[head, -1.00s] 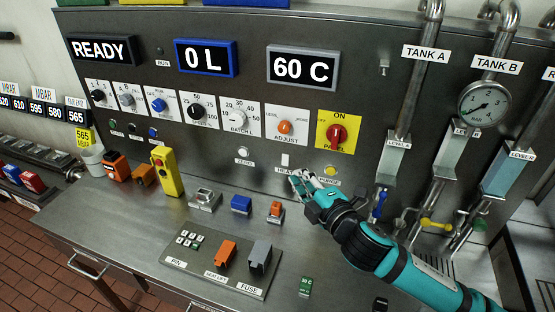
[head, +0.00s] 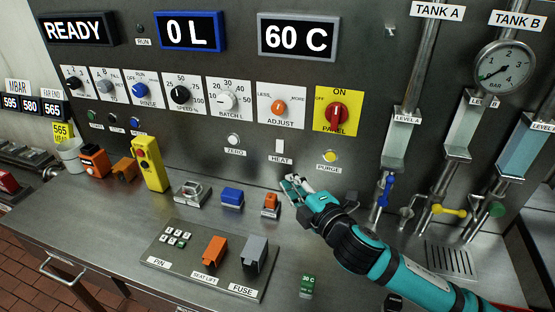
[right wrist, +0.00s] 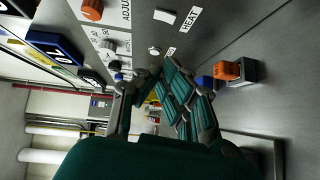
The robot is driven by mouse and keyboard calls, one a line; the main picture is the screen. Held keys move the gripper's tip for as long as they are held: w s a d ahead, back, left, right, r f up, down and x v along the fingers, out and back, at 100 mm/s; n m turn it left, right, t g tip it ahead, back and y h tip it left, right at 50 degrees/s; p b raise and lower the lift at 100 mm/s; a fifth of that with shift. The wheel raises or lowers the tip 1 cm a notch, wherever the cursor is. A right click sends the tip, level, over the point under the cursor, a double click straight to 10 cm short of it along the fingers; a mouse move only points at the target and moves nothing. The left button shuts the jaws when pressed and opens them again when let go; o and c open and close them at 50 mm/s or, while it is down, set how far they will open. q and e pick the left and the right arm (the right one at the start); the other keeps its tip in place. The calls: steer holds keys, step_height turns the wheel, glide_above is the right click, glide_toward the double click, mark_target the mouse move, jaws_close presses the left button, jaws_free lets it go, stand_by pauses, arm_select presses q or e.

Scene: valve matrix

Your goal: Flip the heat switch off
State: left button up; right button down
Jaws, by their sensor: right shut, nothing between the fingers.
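The heat switch (head: 280,146) is a small white rocker on the dark panel, above the HEAT label (head: 280,160). In the right wrist view the heat switch (right wrist: 165,16) shows at the top, beside its label (right wrist: 190,18). My right gripper (head: 288,184) is shut and empty, below the heat switch and apart from it, just above the bench by the panel's foot. In the right wrist view its teal fingers (right wrist: 150,72) are close together below the switch. My left gripper is not in view.
An orange switch block (head: 270,203) stands just left of my right gripper, with a blue block (head: 232,197) beyond it. The yellow purge button (head: 329,156) and white zero button (head: 233,140) flank the heat switch. Blue (head: 386,190) and yellow (head: 448,210) valve handles are at right.

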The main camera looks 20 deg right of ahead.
steer(key=p, duration=0.3)
glide_toward(280, 146)
steer(key=w+a, duration=0.4)
steer(key=a, duration=0.2)
steer(key=w+d, duration=0.1)
steer(key=w+d+f, duration=0.1)
steer(key=shift+w+d+f, duration=0.2)
steer(key=shift+w, duration=0.1)
steer(key=shift+w+d+f+b, duration=0.15)
steer(key=shift+f+b, duration=0.3)
steer(key=shift+b, duration=0.5)
steer(key=shift+w+r+n+t, duration=0.1)
steer(key=shift+r+n+t, duration=0.2)
